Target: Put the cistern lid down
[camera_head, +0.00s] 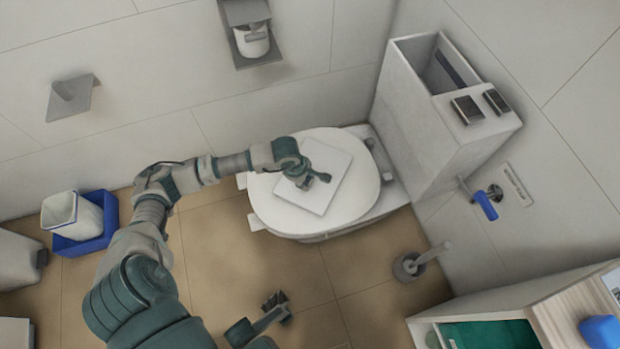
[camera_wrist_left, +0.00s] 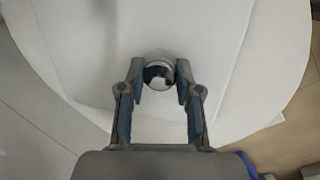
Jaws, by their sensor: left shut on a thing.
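The cistern lid (camera_head: 328,160) is a flat white rectangular plate over the closed toilet seat cover (camera_head: 362,190). It looks level; I cannot tell whether it touches the cover. My left gripper (camera_head: 314,181) is above the lid. In the left wrist view, my left gripper (camera_wrist_left: 160,82) is shut on the lid's round shiny metal knob (camera_wrist_left: 158,73), with the white lid (camera_wrist_left: 190,35) beneath. The cistern (camera_head: 415,115) stands open at the top, right of the seat. My right gripper (camera_head: 277,306) is low over the floor, away from the lid; its finger opening is unclear.
A blue-handled valve (camera_head: 484,205) sticks out of the right wall. A toilet brush holder (camera_head: 408,266) stands on the floor beside the toilet. A shelf unit (camera_head: 540,315) is at lower right, and a white bin in a blue box (camera_head: 82,240) at left.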

